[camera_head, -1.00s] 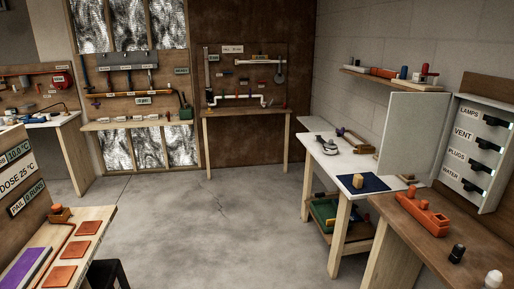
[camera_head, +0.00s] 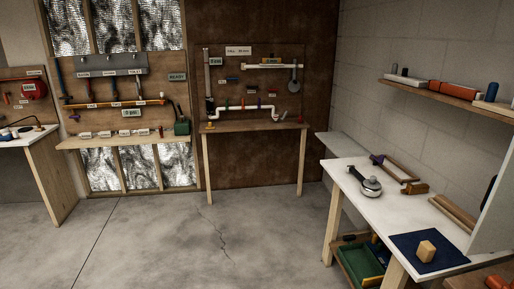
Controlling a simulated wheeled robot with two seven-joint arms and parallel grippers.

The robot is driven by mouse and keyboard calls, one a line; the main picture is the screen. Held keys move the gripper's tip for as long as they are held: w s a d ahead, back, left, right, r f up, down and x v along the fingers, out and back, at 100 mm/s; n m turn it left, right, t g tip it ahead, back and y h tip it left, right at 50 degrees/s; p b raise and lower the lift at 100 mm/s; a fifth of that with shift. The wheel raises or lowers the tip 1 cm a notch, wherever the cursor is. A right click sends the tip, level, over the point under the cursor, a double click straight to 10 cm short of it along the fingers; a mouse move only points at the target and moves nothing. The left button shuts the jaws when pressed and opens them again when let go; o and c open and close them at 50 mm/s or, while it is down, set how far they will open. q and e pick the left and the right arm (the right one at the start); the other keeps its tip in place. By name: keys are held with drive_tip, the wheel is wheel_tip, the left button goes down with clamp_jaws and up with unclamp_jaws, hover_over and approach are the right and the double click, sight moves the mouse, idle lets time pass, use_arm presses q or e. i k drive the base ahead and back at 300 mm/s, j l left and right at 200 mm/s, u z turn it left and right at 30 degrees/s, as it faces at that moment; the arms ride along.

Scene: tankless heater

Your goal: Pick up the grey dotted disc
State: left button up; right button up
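A round grey disc (camera_head: 292,87) hangs at the right of the brown board on the back wall, below a white horizontal pipe. It is too small to tell whether it has dots. A second round grey and silver thing (camera_head: 370,187) with a short neck lies on the white-topped table at the right; dots cannot be made out on it either. Neither of my grippers is in view.
The white-topped table (camera_head: 345,172) also bears a clamp-like tool (camera_head: 395,167), a blue mat (camera_head: 405,241) and a wooden block (camera_head: 426,251). A narrow wooden bench (camera_head: 250,127) stands under the board. The concrete floor (camera_head: 190,235) between is clear.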

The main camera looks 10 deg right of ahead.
sight(372, 184)
drive_tip(key=i+z, duration=0.1)
drive_tip(key=i, duration=0.45)
drive_tip(key=i+j, duration=0.1)
drive_tip(key=i, duration=0.5)
drive_tip(key=i+j+z, duration=0.15)
drive_tip(key=i, duration=0.4)
drive_tip(key=i+z, duration=0.45)
drive_tip(key=i+j+z, duration=0.2)
drive_tip(key=z, duration=0.3)
drive_tip(key=i+j+z, duration=0.3)
drive_tip(key=z, duration=0.15)
drive_tip(key=i+j+z, duration=0.25)
drive_tip(key=j+z, duration=0.2)
drive_tip(key=i+j+z, duration=0.3)
drive_tip(key=j+z, duration=0.3)
drive_tip(key=i+j+z, duration=0.15)
drive_tip(key=j+z, duration=0.15)
drive_tip(key=j, duration=0.15)
